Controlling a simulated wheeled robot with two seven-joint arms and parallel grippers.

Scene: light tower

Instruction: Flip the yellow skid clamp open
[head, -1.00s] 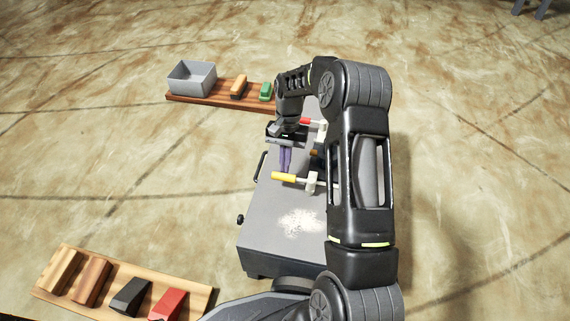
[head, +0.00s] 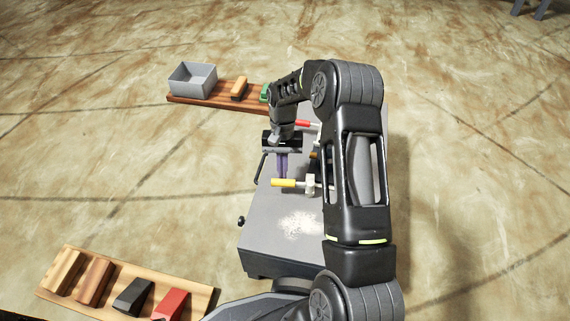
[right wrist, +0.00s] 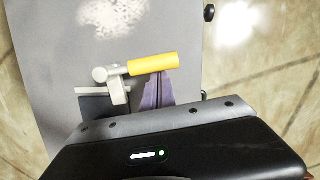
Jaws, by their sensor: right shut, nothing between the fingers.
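The yellow clamp handle (head: 284,183) lies across the grey skid top, joined at its right end to a pale clamp body (head: 311,184). In the right wrist view the yellow handle (right wrist: 153,63) runs from the pale pivot to the right. My right gripper (head: 282,176) is shut and empty, with purple fingers pointing down just behind the handle. In the right wrist view its fingertips (right wrist: 158,82) reach the handle's edge; I cannot tell whether they touch it. My right arm hides the skid's right part. My left gripper is not in view.
A red-handled clamp (head: 304,124) is further back on the skid (head: 262,228). A side rail and a knob are on the skid's left side. A board (head: 215,101) with a grey bin stands behind left, and a board with several blocks (head: 130,296) lies front left.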

